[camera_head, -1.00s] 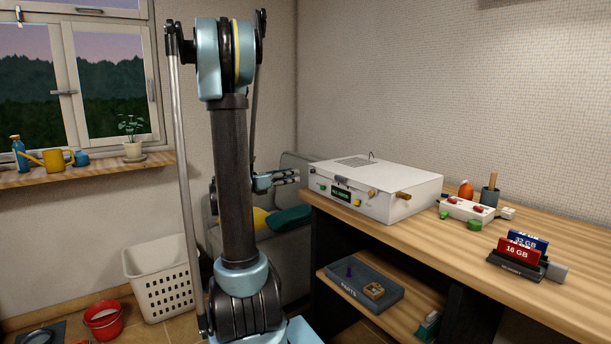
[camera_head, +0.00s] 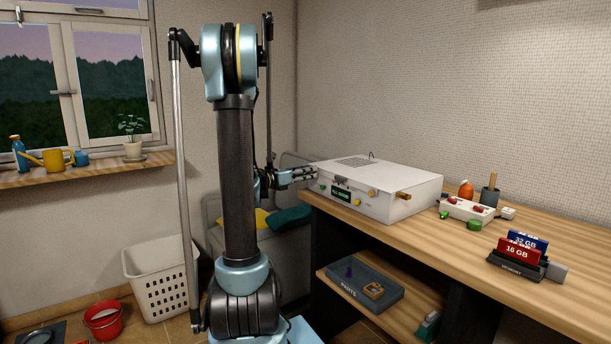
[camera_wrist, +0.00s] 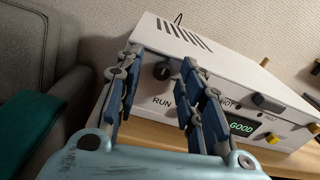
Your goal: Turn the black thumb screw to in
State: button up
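A white box (camera_head: 385,190) stands on the wooden bench, with knobs and a display on its front. In the wrist view, a dark round knob with a slot (camera_wrist: 162,70), seemingly the black thumb screw, sits on the box (camera_wrist: 225,68) front above the word RUN. My gripper (camera_wrist: 163,58) is open, with one finger on each side of this knob in the picture. I cannot tell whether the fingers touch it. In the head view my gripper (camera_head: 304,173) is at the left end of the box front; the knob is not clearly visible there.
A grey latch (camera_wrist: 268,102), a display reading GOOD (camera_wrist: 242,126) and a yellow knob (camera_wrist: 273,138) lie right of the fingers. A grey armchair (camera_wrist: 40,70) stands left. A power strip (camera_head: 467,209) and card holder (camera_head: 515,264) are farther right on the bench.

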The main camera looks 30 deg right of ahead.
grip_shut()
jog(key=shift+m, duration=0.3)
jog(key=shift+a+m+t, duration=0.1)
jog(key=shift+m+t, duration=0.3)
jog(key=shift+m, duration=16.9)
